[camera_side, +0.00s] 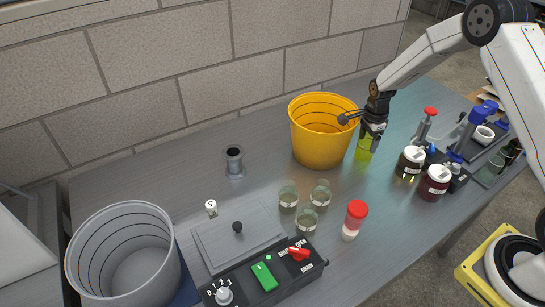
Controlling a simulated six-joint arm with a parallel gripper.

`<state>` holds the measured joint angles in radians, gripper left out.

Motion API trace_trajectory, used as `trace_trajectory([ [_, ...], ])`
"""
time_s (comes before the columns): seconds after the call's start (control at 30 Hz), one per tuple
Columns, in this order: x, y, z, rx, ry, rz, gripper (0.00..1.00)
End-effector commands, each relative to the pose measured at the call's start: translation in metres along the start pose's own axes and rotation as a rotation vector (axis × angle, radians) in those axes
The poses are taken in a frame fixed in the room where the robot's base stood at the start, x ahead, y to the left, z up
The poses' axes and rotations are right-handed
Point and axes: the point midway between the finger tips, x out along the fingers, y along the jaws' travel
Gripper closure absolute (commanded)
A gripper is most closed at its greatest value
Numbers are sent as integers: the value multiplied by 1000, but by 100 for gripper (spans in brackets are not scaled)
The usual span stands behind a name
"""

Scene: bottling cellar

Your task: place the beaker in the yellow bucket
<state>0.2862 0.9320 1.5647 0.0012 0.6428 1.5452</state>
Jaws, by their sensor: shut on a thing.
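The yellow bucket (313,150) stands upright on the grey table near the wall, its open top facing up. My gripper (370,140) is just to the right of the bucket, pointing down. It is shut on a yellow-green beaker (364,152), which hangs beside the bucket's right wall, outside it. The upper part of the beaker is hidden by the fingers. I cannot tell whether the beaker's base touches the table.
Several clear glasses (288,197) and a red-capped jar (355,216) stand in front of the bucket. Dark jars (410,163) stand right of the gripper. A grey bucket (124,215) and a switch box (262,275) are front left. Table left of the yellow bucket is mostly clear.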

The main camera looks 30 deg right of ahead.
Motion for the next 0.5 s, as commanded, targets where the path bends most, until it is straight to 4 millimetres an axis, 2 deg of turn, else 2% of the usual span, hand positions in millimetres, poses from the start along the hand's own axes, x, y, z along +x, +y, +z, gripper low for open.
trace_trajectory([
  [0.17, -9, -1, 0, 0, 0, -2, 86],
  [0.37, -30, -1, 0, 0, 1, -2, 86],
  [0.5, -43, 11, 0, 0, 1, 0, 86],
])
